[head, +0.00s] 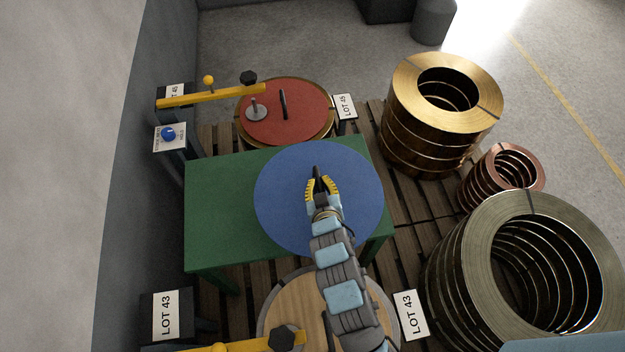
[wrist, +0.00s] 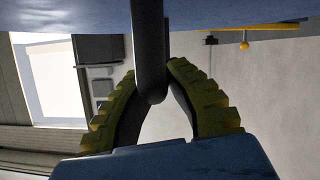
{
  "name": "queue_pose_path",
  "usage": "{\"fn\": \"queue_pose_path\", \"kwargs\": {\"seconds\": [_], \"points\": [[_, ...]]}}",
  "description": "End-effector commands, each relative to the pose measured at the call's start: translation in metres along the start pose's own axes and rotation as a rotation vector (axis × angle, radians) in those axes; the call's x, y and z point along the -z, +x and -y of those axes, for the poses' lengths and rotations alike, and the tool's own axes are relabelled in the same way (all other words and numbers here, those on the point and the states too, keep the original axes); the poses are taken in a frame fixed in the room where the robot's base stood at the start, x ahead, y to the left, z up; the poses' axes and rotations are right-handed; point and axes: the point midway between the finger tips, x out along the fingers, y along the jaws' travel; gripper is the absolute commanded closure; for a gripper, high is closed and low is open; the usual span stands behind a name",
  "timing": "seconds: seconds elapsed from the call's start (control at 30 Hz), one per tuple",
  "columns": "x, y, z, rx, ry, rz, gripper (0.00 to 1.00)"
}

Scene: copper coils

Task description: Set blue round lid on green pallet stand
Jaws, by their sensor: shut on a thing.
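The blue round lid (head: 280,205) is a flat disc with a dark upright handle at its middle. It is over the right part of the green pallet stand (head: 215,215) in the head view, overhanging the stand's right and front edges. My gripper (head: 319,183) is shut on the lid's handle. In the wrist view the yellow fingers (wrist: 160,95) close around the dark handle bar, and the blue underside or face (wrist: 70,17) of the lid fills the top edge. I cannot tell whether the lid touches the stand or hangs just above it.
A red lid (head: 300,115) lies on a coil behind, under a yellow bar (head: 210,96). A wooden round lid (head: 290,310) is in front, with another yellow bar (head: 245,345). Brass (head: 410,150), copper (head: 480,190) and large steel-coloured coils (head: 450,270) stand at right.

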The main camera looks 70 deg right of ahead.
Motion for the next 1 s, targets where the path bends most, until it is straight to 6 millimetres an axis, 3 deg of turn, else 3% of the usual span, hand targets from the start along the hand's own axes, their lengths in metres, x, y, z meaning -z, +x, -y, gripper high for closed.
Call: {"fn": "queue_pose_path", "kwargs": {"seconds": [0.17,0.5,0.9,1.0], "points": [[-0.001,0.028,0.004,0.0,0.001,-0.003,1.0],[-0.026,0.071,0.012,0.0,0.0,-0.001,1.0],[-0.035,0.09,0.016,0.0,0.0,-0.003,1.0],[-0.047,0.095,0.018,0.0,0.001,-0.002,1.0]]}}
